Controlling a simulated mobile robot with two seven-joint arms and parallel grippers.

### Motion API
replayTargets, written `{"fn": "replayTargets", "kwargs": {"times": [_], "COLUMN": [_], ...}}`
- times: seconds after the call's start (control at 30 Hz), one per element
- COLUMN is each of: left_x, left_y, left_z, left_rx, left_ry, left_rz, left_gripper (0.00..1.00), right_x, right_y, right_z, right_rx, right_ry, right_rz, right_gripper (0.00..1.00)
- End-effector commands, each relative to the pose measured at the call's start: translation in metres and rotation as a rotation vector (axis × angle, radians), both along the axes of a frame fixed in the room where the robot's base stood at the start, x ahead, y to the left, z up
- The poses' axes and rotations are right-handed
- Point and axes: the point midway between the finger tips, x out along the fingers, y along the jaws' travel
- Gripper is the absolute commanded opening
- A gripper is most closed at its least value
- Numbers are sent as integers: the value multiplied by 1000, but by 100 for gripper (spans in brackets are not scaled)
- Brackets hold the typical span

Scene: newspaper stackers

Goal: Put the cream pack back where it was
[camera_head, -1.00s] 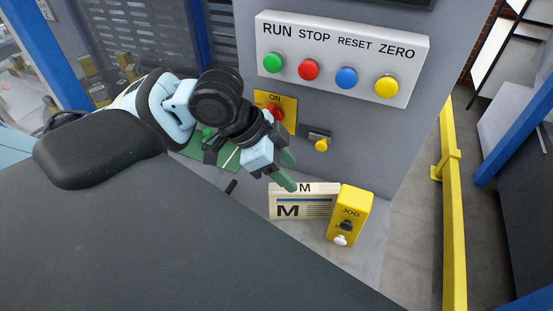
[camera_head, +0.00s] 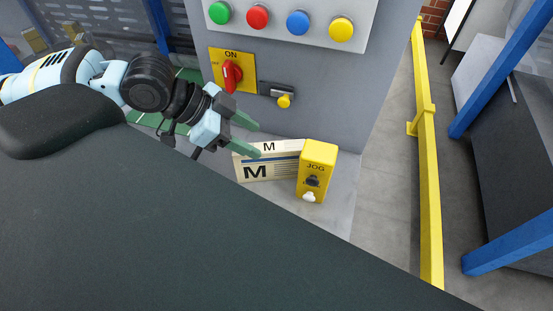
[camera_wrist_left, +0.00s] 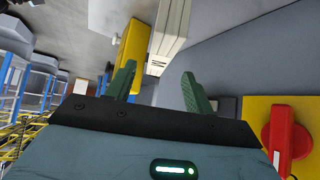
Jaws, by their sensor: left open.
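The cream pack (camera_head: 270,172), a box marked with a black M and blue and dark lines, stands on the grey ledge at the foot of the control panel. Its right end is beside the yellow JOG box (camera_head: 316,172). My left gripper (camera_head: 254,139) is open, its green fingers just above and left of the pack in the head view. In the left wrist view the fingers (camera_wrist_left: 160,85) are spread, and the pack (camera_wrist_left: 168,35) shows ahead between them, with nothing held. Whether a finger touches the pack is unclear. My right gripper is not in view.
A yellow rail (camera_head: 427,170) runs on the right. Grey ledge is bare right of the JOG box.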

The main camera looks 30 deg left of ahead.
Motion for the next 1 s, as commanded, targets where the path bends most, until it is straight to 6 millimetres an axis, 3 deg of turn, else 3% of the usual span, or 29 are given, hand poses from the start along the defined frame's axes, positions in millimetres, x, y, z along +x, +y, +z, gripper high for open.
{"fn": "replayTargets", "kwargs": {"times": [0.83, 1.0], "left_x": [12, 16], "left_y": [-16, -26], "left_z": [-20, -30], "left_rx": [-8, -11], "left_ry": [-11, -12], "left_rz": [0, -1], "left_gripper": [53, 53], "right_x": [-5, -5], "right_y": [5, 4], "right_z": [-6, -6], "right_rx": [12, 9], "right_ry": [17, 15], "right_rz": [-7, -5], "right_gripper": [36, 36]}}
